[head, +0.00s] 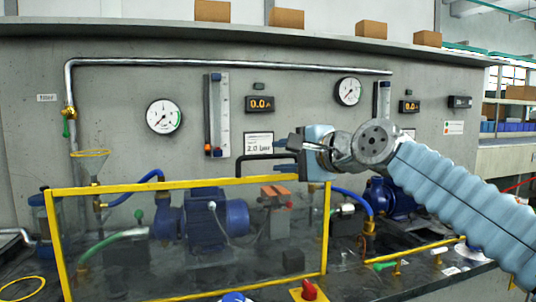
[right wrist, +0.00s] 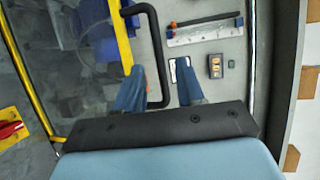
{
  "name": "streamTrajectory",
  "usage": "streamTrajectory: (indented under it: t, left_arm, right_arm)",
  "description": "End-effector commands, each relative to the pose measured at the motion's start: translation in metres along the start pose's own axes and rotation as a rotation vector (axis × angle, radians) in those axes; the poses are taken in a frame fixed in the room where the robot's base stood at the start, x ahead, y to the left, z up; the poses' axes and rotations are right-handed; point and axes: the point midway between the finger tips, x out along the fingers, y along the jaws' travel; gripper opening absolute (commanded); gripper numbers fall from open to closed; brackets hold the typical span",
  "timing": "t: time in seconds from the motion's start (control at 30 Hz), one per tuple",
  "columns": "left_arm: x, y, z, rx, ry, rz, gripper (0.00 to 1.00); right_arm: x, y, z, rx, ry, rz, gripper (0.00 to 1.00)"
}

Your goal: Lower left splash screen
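The left splash screen is a clear panel in a yellow frame (head: 190,184). It stands upright in front of the blue left pump (head: 205,215). A black bar handle (head: 262,156) rises from its top edge. In the right wrist view the handle (right wrist: 155,60) runs between the two blue fingers of my right gripper (right wrist: 158,75), with a gap visible on both sides. In the head view my right gripper (head: 298,153) is at the handle's right end, which it partly hides. Its fingers are open. My left gripper is not in view.
A red knob on a yellow base (head: 309,291) stands before the screen's lower right corner. Gauges (head: 164,117), flow tubes and displays (head: 260,104) are on the wall behind. A second blue pump (head: 392,198) with a blue hose stands to the right.

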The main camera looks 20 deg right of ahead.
Motion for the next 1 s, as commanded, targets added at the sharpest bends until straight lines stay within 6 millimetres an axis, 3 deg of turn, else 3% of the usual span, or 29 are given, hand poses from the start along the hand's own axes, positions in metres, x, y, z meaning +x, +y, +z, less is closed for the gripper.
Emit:
streamTrajectory:
  t: [0.1, 0.3, 0.63, 0.67, 0.9, 1.0]
  left_arm:
    - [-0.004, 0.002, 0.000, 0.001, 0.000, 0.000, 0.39]
    - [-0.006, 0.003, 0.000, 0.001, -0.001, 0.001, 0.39]
    - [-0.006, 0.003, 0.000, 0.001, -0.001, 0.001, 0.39]
    - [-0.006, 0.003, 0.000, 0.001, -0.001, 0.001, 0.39]
    - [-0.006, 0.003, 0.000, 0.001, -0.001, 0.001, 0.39]
    - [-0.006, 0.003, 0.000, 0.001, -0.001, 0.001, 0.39]
  right_arm:
    - [0.024, -0.001, 0.000, 0.000, 0.000, 0.002, 0.38]
    - [0.047, 0.000, 0.000, -0.001, 0.000, 0.001, 0.38]
    - [0.052, 0.000, 0.000, -0.001, 0.000, 0.000, 0.38]
    - [0.052, 0.000, 0.000, -0.001, 0.000, 0.000, 0.37]
    - [0.051, 0.000, 0.000, -0.001, 0.000, 0.000, 0.00]
    - [0.051, 0.000, 0.000, -0.001, 0.000, 0.000, 0.00]
